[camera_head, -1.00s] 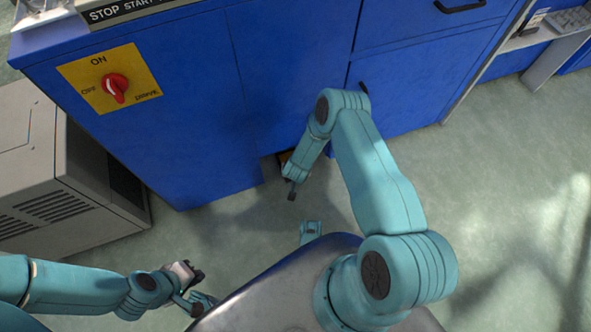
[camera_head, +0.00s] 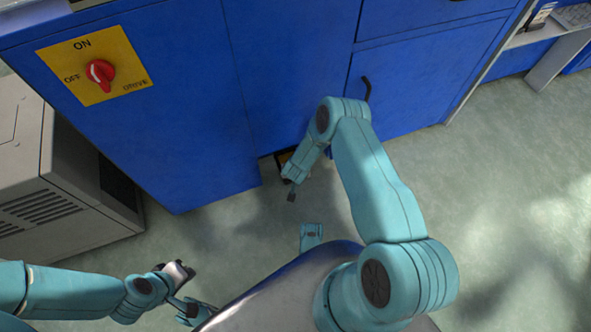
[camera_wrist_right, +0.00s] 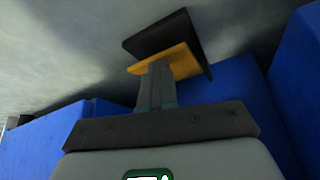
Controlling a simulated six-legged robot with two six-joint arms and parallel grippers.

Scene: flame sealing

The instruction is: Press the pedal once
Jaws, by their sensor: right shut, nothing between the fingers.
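The pedal (camera_wrist_right: 168,35) has a black plate and a yellow part, and shows just beyond my right fingertips in the right wrist view. In the head view only a small part of the pedal (camera_head: 283,156) shows, in the dark opening at the foot of the blue cabinet, mostly covered by my right arm. My right gripper (camera_head: 291,196) is shut and empty; its fingers (camera_wrist_right: 156,78) overlap the yellow part in the wrist view, and I cannot tell if they touch it. My left gripper (camera_head: 188,270) is at the lower left, away from the pedal; its jaw state is unclear.
The blue cabinet (camera_head: 180,110) fills the back, with a red rotary switch (camera_head: 100,73) on a yellow plate and a black door handle (camera_head: 366,88). A grey vented unit (camera_head: 60,190) stands at the left. The green-grey floor (camera_head: 500,220) at the right is clear.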

